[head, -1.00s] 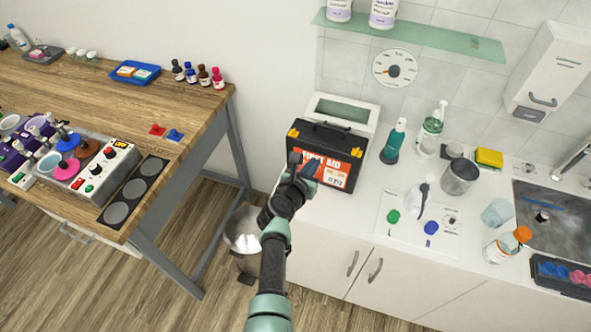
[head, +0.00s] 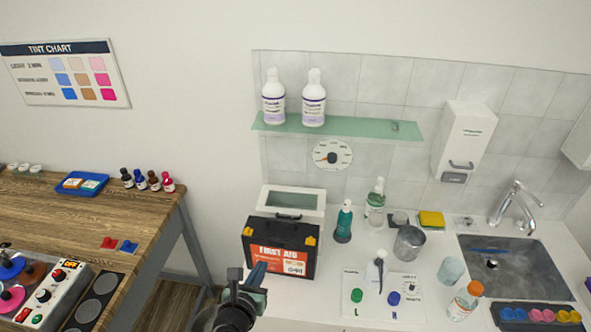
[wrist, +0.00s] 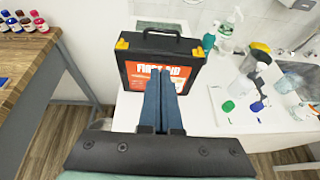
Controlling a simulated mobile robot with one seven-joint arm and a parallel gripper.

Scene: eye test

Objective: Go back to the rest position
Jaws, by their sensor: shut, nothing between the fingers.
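My gripper (head: 257,275) is in the lower middle of the head view, in front of the first aid box (head: 281,247). Its two blue fingers lie together in the wrist view (wrist: 162,88), shut with nothing between them. The black first aid box has a red-orange label and yellow latches, and stands upright on the white counter. In the wrist view the fingers cover part of the box's label (wrist: 183,72). I cannot tell the exact gap between the fingertips and the box.
A wooden table (head: 150,222) with a control unit (head: 50,295) and small bottles stands at the left. The counter right of the box holds bottles, a metal cup (head: 409,243), an orange-capped bottle (head: 465,300) and a sink (head: 515,262). A glass shelf (head: 340,127) hangs above.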

